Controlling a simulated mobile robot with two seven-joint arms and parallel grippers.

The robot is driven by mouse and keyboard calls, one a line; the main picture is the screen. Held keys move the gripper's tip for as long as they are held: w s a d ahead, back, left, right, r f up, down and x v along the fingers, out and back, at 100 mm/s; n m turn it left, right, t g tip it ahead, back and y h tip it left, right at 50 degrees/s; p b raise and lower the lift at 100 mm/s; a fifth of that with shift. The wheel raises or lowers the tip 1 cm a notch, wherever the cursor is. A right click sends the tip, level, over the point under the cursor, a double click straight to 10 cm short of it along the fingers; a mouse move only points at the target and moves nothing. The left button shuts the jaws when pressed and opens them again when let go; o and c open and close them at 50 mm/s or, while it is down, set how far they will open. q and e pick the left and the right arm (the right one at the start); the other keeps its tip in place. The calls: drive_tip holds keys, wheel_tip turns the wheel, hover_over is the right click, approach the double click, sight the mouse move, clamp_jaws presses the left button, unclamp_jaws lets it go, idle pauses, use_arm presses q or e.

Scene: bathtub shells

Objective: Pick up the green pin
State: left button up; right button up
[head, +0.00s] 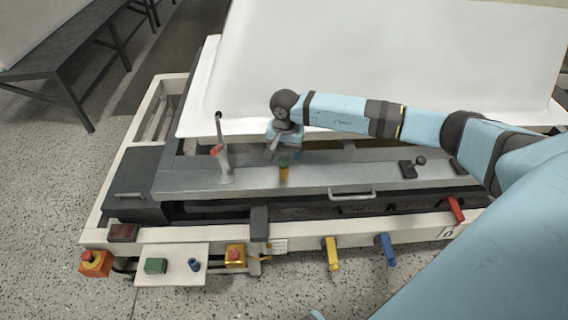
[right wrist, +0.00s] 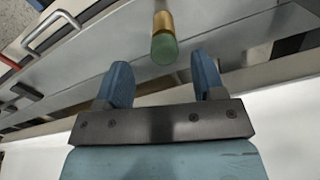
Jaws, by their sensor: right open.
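The green pin (head: 284,161) stands on the grey metal plate, with a green top and a gold lower part. In the right wrist view the pin (right wrist: 164,48) shows its round green end, just ahead of the gap between my fingers and roughly centred on it. My right gripper (head: 284,147) is above and just behind the pin in the head view. In the right wrist view its two blue fingers (right wrist: 161,75) are apart with nothing between them. My left gripper is not in view.
A large white shell (head: 380,50) rises behind. Yellow (head: 332,253) and blue (head: 386,248) handles are along the front frame.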

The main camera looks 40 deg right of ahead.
sight(284, 159)
drive_tip(key=f, duration=0.4)
drive_tip(key=shift+w+f+b, duration=0.15)
drive_tip(key=shift+w+b, duration=0.15)
drive_tip(key=c, duration=1)
